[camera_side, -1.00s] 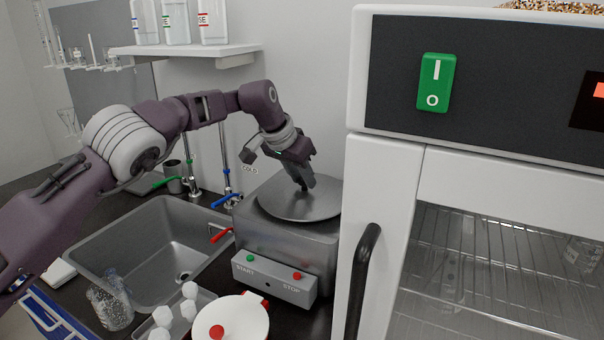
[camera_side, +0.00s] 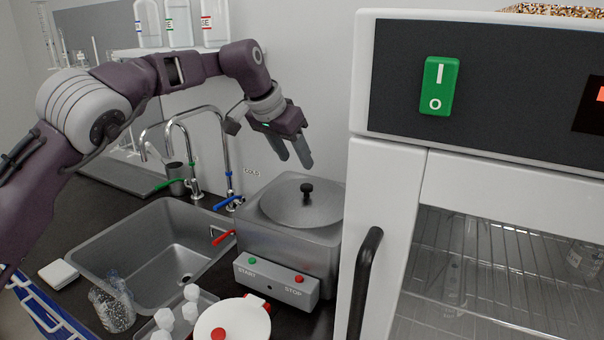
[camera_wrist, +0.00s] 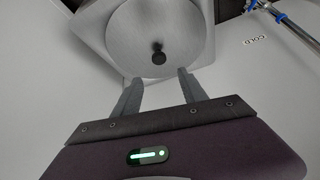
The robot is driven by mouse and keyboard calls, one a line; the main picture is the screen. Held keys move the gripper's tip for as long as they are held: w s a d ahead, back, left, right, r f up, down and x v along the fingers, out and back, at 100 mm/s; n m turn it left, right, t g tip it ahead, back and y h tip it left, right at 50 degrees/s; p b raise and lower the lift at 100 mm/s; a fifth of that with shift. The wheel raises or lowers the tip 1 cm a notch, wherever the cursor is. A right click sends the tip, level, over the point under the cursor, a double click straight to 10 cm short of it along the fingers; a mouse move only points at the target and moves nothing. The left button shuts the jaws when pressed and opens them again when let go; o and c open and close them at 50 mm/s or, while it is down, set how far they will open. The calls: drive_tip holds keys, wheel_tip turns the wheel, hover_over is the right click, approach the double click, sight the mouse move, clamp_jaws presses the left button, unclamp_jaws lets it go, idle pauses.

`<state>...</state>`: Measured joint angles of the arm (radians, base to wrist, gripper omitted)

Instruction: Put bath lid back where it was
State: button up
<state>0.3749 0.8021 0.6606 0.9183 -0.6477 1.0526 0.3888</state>
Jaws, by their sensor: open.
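The bath lid (camera_side: 305,208) is a round grey metal disc with a black knob (camera_side: 307,187). It lies on top of the square metal bath (camera_side: 285,245), which has a front panel with green START and red STOP buttons. In the wrist view the lid (camera_wrist: 185,40) covers the bath's round opening, with the knob (camera_wrist: 158,55) near its lower middle. My gripper (camera_side: 294,163) is open and empty, above the lid and apart from the knob. In the wrist view its two fingers (camera_wrist: 157,88) point towards the lid with nothing between them.
A tall white cabinet (camera_side: 385,190) with a black handle stands close to the bath's right. A sink (camera_side: 150,250) with taps (camera_side: 190,150) lies to the left. A white pot (camera_side: 233,322) and a tray of white pieces (camera_side: 180,315) are in front. A shelf with bottles (camera_side: 178,25) is behind.

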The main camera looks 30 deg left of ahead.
drive_tip(key=v, duration=0.4)
drive_tip(key=shift+s+r, duration=0.15)
drive_tip(key=s+a+r+n, duration=0.1)
drive_tip(key=s+a+r, duration=0.1)
drive_tip(key=s, duration=0.3)
drive_tip(key=s+a+r+n+h, duration=0.1)
drive_tip(key=s+a+r, duration=0.2)
drive_tip(key=s, duration=0.2)
drive_tip(key=s+a+r+n, duration=0.1)
drive_tip(key=s+a+r, duration=0.1)
drive_tip(key=s, duration=0.4)
drive_tip(key=s+f, duration=0.3)
drive_tip(key=s, duration=0.6)
drive_tip(key=s+f+y, duration=0.1)
drive_tip(key=s+f, duration=0.3)
drive_tip(key=s, duration=0.5)
drive_tip(key=s+f+y, duration=0.1)
drive_tip(key=s+f, duration=0.3)
drive_tip(key=s, duration=0.6)
drive_tip(key=shift+a+m, duration=0.3)
drive_tip(key=shift+s, duration=0.1)
